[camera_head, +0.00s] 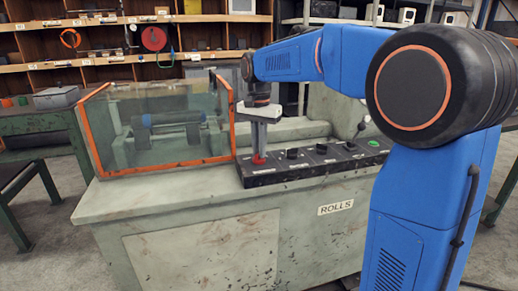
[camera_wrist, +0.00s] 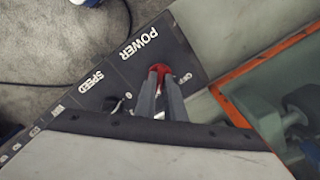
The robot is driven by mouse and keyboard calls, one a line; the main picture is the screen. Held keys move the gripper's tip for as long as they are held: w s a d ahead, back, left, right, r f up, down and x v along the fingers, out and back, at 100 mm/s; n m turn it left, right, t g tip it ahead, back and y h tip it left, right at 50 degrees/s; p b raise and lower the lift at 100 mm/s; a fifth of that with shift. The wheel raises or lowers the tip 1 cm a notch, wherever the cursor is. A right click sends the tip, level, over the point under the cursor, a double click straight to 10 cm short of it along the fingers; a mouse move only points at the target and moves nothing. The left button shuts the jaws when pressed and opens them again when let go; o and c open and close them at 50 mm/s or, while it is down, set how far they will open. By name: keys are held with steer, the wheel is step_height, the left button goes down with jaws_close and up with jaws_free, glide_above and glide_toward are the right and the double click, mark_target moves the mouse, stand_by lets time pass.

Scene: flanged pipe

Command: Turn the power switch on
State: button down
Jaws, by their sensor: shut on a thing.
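The power switch is a red knob (camera_head: 258,159) at the left end of the black control panel (camera_head: 300,162). My gripper (camera_head: 258,152) reaches straight down onto it. In the wrist view the two grey fingertips (camera_wrist: 161,70) are closed on the red knob (camera_wrist: 185,77), beside the POWER label (camera_wrist: 139,43). The fingers hide much of the knob, so I cannot tell which way it points. A small white mark sits on its right side, too small to read for certain.
A black SPEED knob (camera_wrist: 113,105) is close beside my fingers. More dark knobs and a green button (camera_head: 374,143) line the panel. A glass guard with an orange frame (camera_head: 232,118) stands just left of my gripper, over the rollers (camera_head: 166,124).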

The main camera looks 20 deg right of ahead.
stand_by(0.4)
steer(key=c, duration=1.8)
jaws_free()
steer(key=shift+c, duration=0.2)
step_height(320, 180, up, 18)
steer(key=shift+f, duration=0.25)
steer(key=shift+s, duration=0.1)
steer(key=s+d+f+n+t, duration=0.1)
steer(key=s+d+f+n, duration=0.1)
steer(key=s+f, duration=0.5)
steer(key=s+d+f+n+t, duration=0.1)
steer(key=s+d+f+n, duration=0.15)
steer(key=s, duration=0.75)
steer(key=s+d+f+n+t, duration=0.2)
steer(key=s+f+n, duration=0.2)
steer(key=s+f, duration=1.2)
step_height(320, 180, down, 4)
steer(key=shift+s+d+r+t, duration=0.15)
steer(key=shift+s+r+t, duration=0.05)
steer(key=shift+s+t, duration=0.2)
